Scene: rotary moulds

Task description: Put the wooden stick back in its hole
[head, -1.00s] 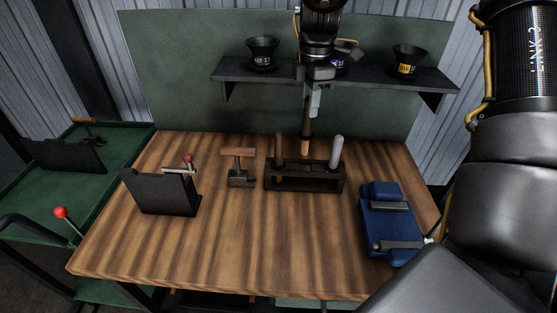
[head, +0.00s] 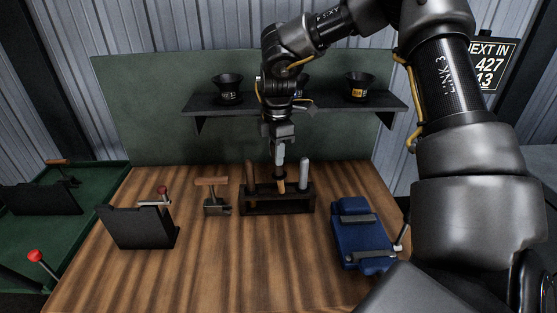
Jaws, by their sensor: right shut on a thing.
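My right gripper (head: 279,150) points down above a dark wooden rack (head: 278,209) on the bench. It is shut on the wooden stick (head: 281,185), which hangs upright with its tan lower end at the rack's top, between two other upright pieces. I cannot tell whether that end is inside the hole or just above or in front of it. The hole itself is hidden. A brown stick (head: 250,176) stands in the rack on the left and a pale grey one (head: 304,173) on the right. My left gripper is out of view.
Left of the rack are a wooden-handled tool (head: 212,194) and a black stand (head: 138,229). A blue case (head: 361,235) lies to the right. A shelf (head: 330,104) with black cups is behind my right gripper. The bench front is clear.

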